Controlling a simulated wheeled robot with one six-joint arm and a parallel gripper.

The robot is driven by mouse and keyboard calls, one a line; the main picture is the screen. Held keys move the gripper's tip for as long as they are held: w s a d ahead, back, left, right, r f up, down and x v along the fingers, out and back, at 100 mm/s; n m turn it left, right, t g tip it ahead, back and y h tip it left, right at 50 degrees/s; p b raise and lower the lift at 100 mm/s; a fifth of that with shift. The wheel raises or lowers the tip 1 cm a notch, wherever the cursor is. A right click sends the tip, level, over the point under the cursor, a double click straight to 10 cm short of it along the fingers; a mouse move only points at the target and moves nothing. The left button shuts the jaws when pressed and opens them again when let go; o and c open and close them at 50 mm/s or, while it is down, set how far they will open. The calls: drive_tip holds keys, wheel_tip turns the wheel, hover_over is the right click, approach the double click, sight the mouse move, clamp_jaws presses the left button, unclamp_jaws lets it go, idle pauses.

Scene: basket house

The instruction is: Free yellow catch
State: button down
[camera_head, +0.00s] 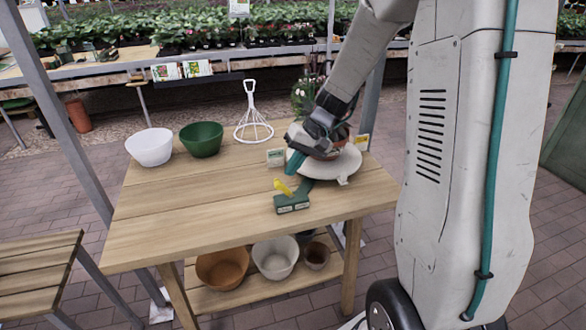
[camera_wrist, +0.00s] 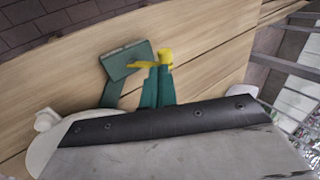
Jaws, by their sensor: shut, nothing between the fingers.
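The yellow catch (camera_head: 281,187) sticks up from a dark green block (camera_head: 292,204) on the wooden table. In the wrist view, the catch (camera_wrist: 141,65) lies across the block (camera_wrist: 127,61), its wider end close to my fingertips. A green arm runs from the block towards a pale rounded body (camera_head: 343,167), partly hidden under my wrist. My gripper (camera_head: 289,172) is shut and empty, its teal fingers pointing down just above and behind the catch. In the wrist view, the fingertips of my gripper (camera_wrist: 158,70) overlap the catch's wide end; I cannot tell whether they touch.
A white bowl (camera_head: 150,147), a green bowl (camera_head: 201,139) and a white wire stand (camera_head: 252,118) are at the table's back left. A small card (camera_head: 276,157) and a potted plant (camera_head: 304,93) are near my wrist. The table's front left (camera_head: 190,220) is clear.

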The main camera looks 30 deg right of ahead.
drive_tip(key=shift+r, duration=0.35)
drive_tip(key=shift+r, duration=0.1)
wheel_tip(320, 180, up, 13)
drive_tip(key=s+d, duration=0.1)
drive_tip(key=d, duration=0.2)
drive_tip(key=shift+r, duration=0.2)
drive_tip(key=shift+s, duration=0.15)
idle(0.3)
